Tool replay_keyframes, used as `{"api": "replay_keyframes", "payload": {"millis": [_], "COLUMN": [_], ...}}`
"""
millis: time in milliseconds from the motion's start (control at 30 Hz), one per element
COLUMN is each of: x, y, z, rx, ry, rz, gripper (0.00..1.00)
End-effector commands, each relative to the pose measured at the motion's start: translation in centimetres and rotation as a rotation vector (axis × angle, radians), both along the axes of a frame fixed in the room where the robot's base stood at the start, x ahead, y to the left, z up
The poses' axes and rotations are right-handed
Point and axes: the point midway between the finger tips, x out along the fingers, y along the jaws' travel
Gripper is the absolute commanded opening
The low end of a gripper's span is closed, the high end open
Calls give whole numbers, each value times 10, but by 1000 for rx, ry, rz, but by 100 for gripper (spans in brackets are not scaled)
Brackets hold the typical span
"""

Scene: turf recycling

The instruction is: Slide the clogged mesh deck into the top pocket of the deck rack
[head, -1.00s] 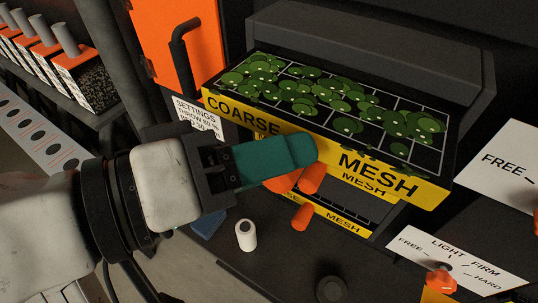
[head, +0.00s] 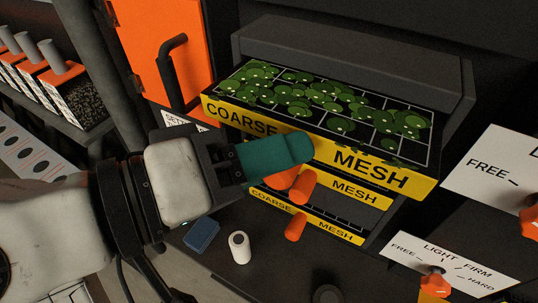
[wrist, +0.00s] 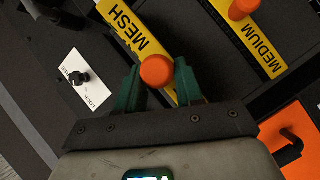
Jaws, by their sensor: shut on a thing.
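The clogged mesh deck (head: 405,122) has a white-gridded dark top covered in green clumps and a yellow front lettered COARSE MESH. In the head view it lies over lower yellow fronts, its far end against a dark housing; whether it is inside a pocket there cannot be told. My gripper (head: 300,150) reaches its front from the left, with one teal finger hiding part of the lettering. In the wrist view my gripper is shut on an orange knob (wrist: 156,71) in front of the yellow MESH front (wrist: 134,27).
Below are two yellow fronts, one lower front (head: 335,233) reading COARSE MESH, with orange knobs (head: 296,226) sticking out. A white roll (head: 239,247) and blue block (head: 201,234) lie on the dark surface. An orange door (head: 150,50) stands left; dial plates (head: 450,265) are right.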

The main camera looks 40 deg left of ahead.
Motion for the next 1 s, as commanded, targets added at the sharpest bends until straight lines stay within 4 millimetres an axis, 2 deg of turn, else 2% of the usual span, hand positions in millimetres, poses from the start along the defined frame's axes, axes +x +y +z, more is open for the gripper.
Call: {"api": "replay_keyframes", "payload": {"millis": [1000], "x": [21], "y": [5], "z": [1], "rx": [1], "ry": [-3], "rz": [-1], "gripper": [0]}}
